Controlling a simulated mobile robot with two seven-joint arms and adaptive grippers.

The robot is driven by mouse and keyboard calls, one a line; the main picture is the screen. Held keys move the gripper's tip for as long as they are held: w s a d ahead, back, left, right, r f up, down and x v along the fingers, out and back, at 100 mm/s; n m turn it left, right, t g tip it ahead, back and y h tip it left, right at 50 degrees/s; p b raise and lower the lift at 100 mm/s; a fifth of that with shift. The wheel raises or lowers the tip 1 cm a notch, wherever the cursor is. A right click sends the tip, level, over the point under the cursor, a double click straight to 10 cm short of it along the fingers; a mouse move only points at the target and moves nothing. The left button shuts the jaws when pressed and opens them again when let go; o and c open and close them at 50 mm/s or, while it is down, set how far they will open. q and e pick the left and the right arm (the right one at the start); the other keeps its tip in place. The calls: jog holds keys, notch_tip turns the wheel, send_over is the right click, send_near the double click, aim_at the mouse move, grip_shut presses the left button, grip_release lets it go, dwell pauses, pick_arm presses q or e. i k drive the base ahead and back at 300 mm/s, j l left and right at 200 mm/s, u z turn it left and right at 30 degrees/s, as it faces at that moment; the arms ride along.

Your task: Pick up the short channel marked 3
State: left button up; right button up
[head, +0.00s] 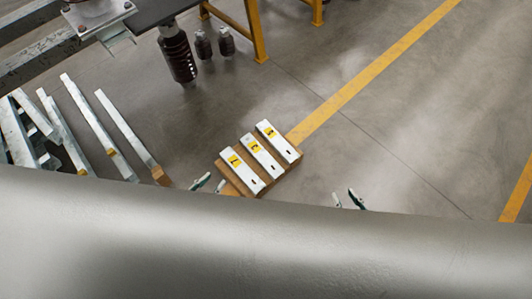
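Three short pale metal channels lie side by side on a wooden board (228,188), each with a yellow label: a left one (248,175), a middle one (264,161) and a right one (280,144). The label marks are too small to read surely, so I cannot tell for certain which is marked 3. My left gripper (210,184) is just left of the board's near end, fingertips apart, with nothing between them. My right gripper (346,199) is right of the board and clear of it, fingertips apart and empty. The rest of both grippers is hidden below.
Several long metal channels (101,128) lie on the floor at left. Dark ribbed insulators (177,55) stand at the top, near a yellow-legged stand (256,30). A yellow floor line (370,72) runs behind the board. The floor to the right is clear. The lower view is blocked.

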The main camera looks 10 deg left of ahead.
aim_at(254, 147)
jog(key=i+l+u, duration=0.15)
jog(key=l, duration=0.3)
jog(key=i+l+u, duration=0.1)
jog(key=l, duration=0.35)
jog(key=i+l+u, duration=0.15)
jog(key=l, duration=0.3)
jog(key=l+u, duration=0.15)
jog(key=l, duration=0.35)
jog(key=i+l, duration=0.25)
jog(key=i, duration=0.15)
jog(key=u, duration=0.05)
